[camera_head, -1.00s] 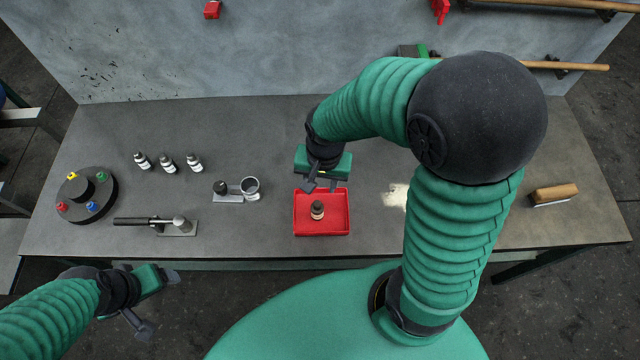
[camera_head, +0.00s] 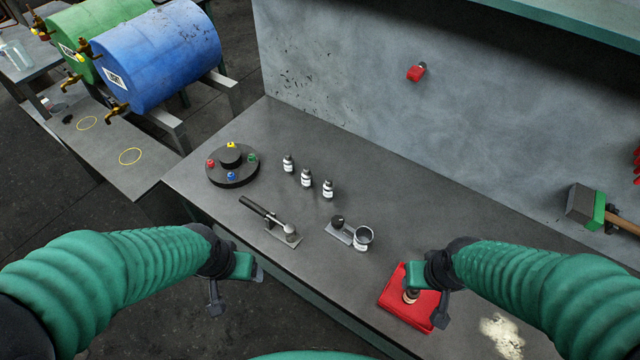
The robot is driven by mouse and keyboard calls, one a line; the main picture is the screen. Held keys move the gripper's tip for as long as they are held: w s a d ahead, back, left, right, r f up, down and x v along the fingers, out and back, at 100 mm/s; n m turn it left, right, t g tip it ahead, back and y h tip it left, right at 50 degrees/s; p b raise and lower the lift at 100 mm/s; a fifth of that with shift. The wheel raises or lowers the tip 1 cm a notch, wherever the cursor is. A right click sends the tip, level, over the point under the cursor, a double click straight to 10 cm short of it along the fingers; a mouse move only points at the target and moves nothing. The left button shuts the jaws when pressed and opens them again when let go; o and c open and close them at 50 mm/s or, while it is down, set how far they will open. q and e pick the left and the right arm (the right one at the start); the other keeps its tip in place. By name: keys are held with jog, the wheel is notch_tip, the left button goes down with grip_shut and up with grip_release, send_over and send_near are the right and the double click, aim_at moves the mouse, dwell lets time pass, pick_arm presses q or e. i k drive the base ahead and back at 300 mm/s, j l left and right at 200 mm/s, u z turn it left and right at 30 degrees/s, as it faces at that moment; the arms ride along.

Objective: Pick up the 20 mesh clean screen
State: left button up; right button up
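A round black holder (camera_head: 232,178) stands on the bench at the left. Small red, yellow, green and blue pieces sit around it; no mesh marking is readable, so I cannot tell which, if any, is the 20 mesh screen. My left gripper (camera_head: 236,286) is open and empty, in front of the bench's near edge. My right gripper (camera_head: 426,298) looks open over the red tray (camera_head: 393,306).
Several items stand on the bench: white-labelled bottles (camera_head: 306,178), a black-handled tool (camera_head: 268,216) and a metal cup (camera_head: 363,239) on a small stand. Blue (camera_head: 160,55) and green (camera_head: 98,35) drums with taps are at the upper left. Bare bench lies behind the bottles.

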aim_at(307, 177)
jog(key=i+j, duration=0.3)
jog(key=j, duration=0.15)
jog(key=i+j, duration=0.25)
jog(key=j, duration=0.2)
jog(key=i+j, duration=0.3)
jog(key=j, duration=0.15)
jog(key=i+j, duration=0.3)
jog(key=j, duration=0.15)
